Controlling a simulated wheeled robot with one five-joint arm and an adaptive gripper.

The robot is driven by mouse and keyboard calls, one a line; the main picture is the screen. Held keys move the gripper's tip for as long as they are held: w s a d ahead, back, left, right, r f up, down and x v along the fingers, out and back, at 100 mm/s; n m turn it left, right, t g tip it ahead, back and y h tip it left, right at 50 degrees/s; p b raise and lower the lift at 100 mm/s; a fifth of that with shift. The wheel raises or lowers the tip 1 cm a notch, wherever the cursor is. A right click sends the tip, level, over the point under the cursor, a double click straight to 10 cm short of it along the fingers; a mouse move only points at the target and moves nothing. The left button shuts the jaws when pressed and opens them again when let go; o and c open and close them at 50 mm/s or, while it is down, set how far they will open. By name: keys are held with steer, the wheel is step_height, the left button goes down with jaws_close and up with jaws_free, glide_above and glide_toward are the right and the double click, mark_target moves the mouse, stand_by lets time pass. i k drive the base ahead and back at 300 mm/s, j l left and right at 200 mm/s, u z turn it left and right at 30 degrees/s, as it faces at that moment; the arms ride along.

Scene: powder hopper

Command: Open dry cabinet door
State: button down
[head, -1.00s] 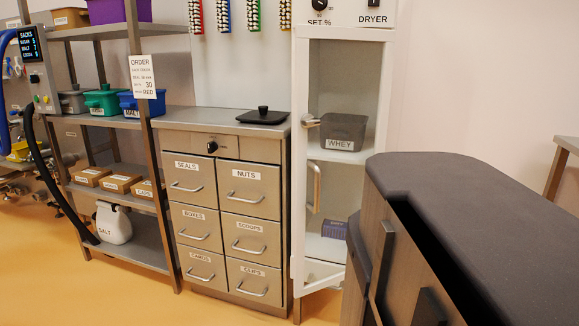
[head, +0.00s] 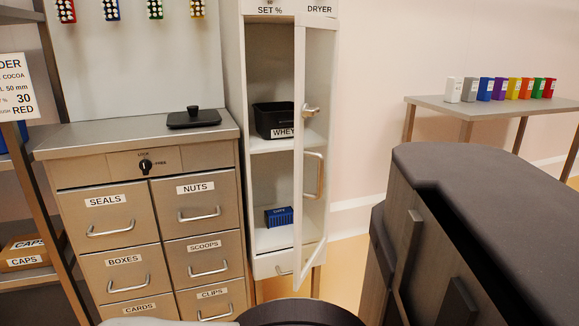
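The dry cabinet (head: 232,150) is a tall white unit marked DRYER in the head view. Its framed door (head: 299,230) stands partly open. It is hinged on the right, with its free edge swung out toward me. A metal bar handle (head: 320,175) and a small latch (head: 311,109) are on the door. The left part of the opening is uncovered. Inside are a black WHEY bin (head: 270,118) on the upper shelf and a blue box (head: 279,216) below. My gripper is not in view.
A steel drawer unit (head: 140,190) stands close on the cabinet's left, with a black lidded tray (head: 194,119) on top. A shelf rack (head: 30,278) is at far left. A side table (head: 440,103) with several coloured containers is at right.

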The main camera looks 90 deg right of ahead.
mark_target(303, 21)
steer(key=i+j+z, duration=0.2)
steer(key=i+z, duration=0.25)
steer(key=i+j+z, duration=0.3)
steer(key=z, duration=0.15)
steer(key=i+j+z, duration=0.55)
steer(key=j+z, duration=0.3)
